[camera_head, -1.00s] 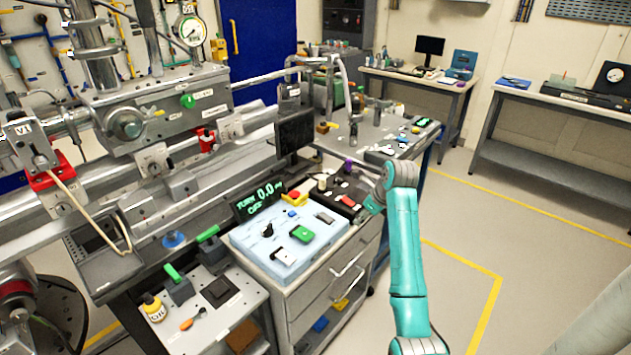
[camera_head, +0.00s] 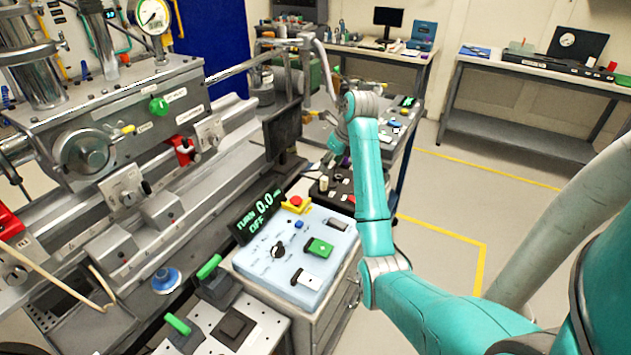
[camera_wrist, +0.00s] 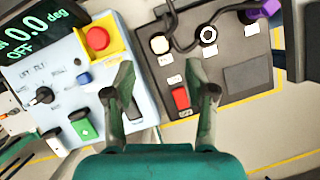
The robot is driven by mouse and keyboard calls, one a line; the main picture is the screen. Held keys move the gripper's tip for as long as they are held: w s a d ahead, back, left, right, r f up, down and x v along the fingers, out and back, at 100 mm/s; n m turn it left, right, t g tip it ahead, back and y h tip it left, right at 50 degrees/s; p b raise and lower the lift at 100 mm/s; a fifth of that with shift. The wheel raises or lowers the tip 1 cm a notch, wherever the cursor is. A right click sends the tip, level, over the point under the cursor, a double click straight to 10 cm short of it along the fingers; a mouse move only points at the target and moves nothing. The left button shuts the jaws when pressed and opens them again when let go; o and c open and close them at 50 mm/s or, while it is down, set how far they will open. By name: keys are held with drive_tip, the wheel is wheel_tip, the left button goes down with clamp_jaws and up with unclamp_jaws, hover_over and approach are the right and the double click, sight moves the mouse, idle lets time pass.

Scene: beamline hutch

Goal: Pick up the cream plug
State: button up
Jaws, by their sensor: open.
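The cream plug (camera_wrist: 159,44) stands at the upper left of a dark panel (camera_wrist: 235,45) in the wrist view, seen nearly end-on. In the head view the cream plug (camera_head: 323,183) shows as a small upright cylinder on the same dark panel, left of my arm. My gripper (camera_wrist: 168,88) is open and empty. In the wrist view its two fingers reach over the gap between the blue control box and the dark panel, and the plug appears beyond and between the fingertips.
A purple plug (camera_wrist: 268,9) and a dark cable (camera_wrist: 190,45) lie by the panel's far side. A red rocker switch (camera_wrist: 180,98) sits below the cream plug. The light blue control box (camera_head: 300,255) with a red emergency button (camera_head: 296,201) adjoins on the left.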

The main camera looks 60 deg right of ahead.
sight(325, 178)
drive_tip(key=x, duration=1)
drive_tip(key=shift+s+f, duration=0.1)
drive_tip(key=shift+f, duration=0.05)
clamp_jaws()
